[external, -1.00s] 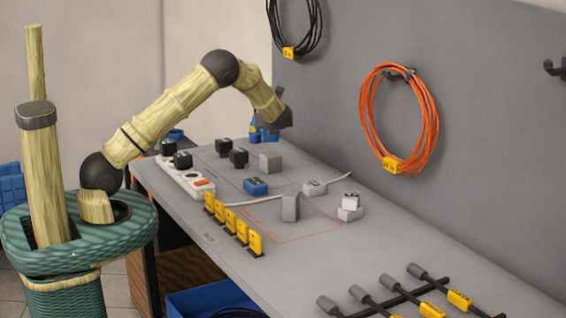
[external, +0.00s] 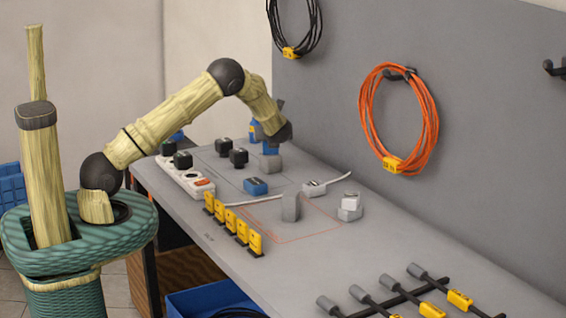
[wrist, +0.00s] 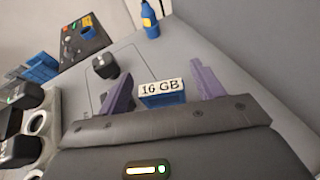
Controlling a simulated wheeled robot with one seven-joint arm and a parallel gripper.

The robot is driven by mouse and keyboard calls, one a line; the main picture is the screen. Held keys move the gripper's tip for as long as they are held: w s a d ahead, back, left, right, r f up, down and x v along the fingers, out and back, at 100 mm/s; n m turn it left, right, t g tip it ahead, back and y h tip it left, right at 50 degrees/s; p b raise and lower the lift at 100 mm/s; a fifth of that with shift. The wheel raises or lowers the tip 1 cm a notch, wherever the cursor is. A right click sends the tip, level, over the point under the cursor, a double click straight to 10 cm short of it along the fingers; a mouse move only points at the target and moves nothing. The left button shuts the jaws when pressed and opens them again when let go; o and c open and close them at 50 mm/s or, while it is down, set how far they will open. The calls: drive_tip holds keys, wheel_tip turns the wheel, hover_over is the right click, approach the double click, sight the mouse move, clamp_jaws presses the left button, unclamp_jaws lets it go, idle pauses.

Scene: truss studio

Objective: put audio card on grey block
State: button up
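A blue card (wrist: 160,99) with a white "16 GB" label sits between my gripper's fingers in the wrist view; no label reads as audio. In the external view my gripper (external: 271,146) points down just above a grey block (external: 270,163) towards the back of the table. I cannot tell whether the card touches the block. The card hides that block in the wrist view. Another grey block (external: 291,206) stands upright nearer the front.
A blue piece (external: 255,186) lies left of the upright grey block. Several black cubes (external: 238,157) and a white power strip (external: 187,179) are to the left. Several yellow cards (external: 255,243) stand along the front edge. A blue bottle (wrist: 149,20) is behind.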

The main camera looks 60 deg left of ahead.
drive_tip(key=shift+r, duration=0.2)
drive_tip(key=b+v, duration=0.1)
drive_tip(key=v, duration=1.1)
drive_tip(key=shift+f, duration=0.1)
idle(0.3)
drive_tip(key=s+d+f+n+g+h, duration=0.1)
drive_tip(key=s+d+n+h, duration=0.5)
drive_tip(key=s+n, duration=0.5)
drive_tip(key=s+d+f+n+g+h, duration=0.1)
drive_tip(key=s+d+n+h, duration=0.5)
drive_tip(key=s, duration=1.2)
drive_tip(key=d+n, duration=0.4)
drive_tip(key=n, duration=0.1)
drive_tip(key=shift+s+d+n, duration=0.2)
drive_tip(key=shift+n, duration=0.1)
drive_tip(key=shift+r, duration=0.15)
